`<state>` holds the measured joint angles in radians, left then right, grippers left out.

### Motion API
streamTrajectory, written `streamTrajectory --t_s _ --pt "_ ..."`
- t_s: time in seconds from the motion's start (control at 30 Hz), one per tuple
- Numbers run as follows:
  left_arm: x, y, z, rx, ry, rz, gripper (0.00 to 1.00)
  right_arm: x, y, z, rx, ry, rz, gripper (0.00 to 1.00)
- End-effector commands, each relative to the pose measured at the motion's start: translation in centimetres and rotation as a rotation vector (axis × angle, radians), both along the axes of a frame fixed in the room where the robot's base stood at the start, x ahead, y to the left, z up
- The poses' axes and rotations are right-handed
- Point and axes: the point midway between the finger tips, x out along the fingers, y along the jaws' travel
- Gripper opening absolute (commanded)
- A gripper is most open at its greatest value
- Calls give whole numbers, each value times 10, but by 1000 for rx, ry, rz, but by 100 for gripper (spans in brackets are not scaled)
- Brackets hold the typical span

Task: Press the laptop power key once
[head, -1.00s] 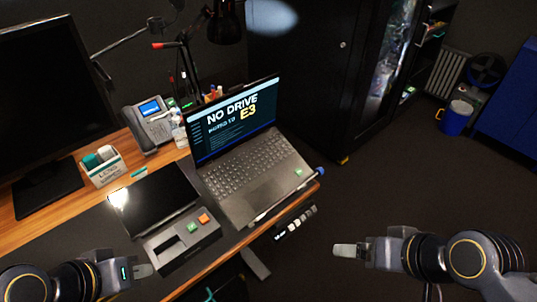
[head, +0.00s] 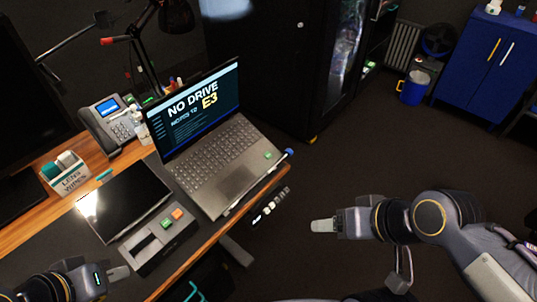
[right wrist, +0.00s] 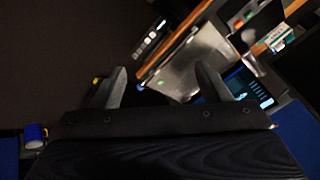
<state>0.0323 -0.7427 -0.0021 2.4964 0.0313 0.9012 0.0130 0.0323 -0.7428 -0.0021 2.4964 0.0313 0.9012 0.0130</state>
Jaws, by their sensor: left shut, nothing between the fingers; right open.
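The open laptop (head: 232,183) stands on the desk, its lit screen (head: 195,108) reading "NO DRIVE E3". A small green-marked key (head: 267,155) sits at the right end of its keyboard deck; I cannot read its label. The laptop also shows in the right wrist view (right wrist: 183,68), tilted, beyond the fingers. My left gripper (head: 119,273) is shut and empty at the lower left, near the front of the button panel. My right gripper (head: 321,226) is open and empty, right of the desk edge and apart from the laptop; its spread fingers show in the right wrist view (right wrist: 163,85).
A panel with green and orange buttons (head: 160,240) and a dark tablet-like screen (head: 125,200) lie left of the laptop. A phone (head: 110,122), labelled box (head: 66,176) and lamp (head: 175,15) stand behind. A blue cup (head: 413,87) stands on the floor. Right of the desk is open floor.

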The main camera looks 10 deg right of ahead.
Motion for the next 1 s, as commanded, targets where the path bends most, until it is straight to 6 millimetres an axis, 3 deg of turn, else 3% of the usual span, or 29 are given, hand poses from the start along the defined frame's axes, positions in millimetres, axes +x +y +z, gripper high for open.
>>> streamTrajectory --t_s 0.07,0.5,1.0 --pt "0 0 0 0 0 0 0 0 0 0 0 0 0 58" --pt "0 0 0 0 0 0 0 0 0 0 0 0 0 1" --pt "0 0 0 0 0 0 0 0 0 0 0 0 0 0"
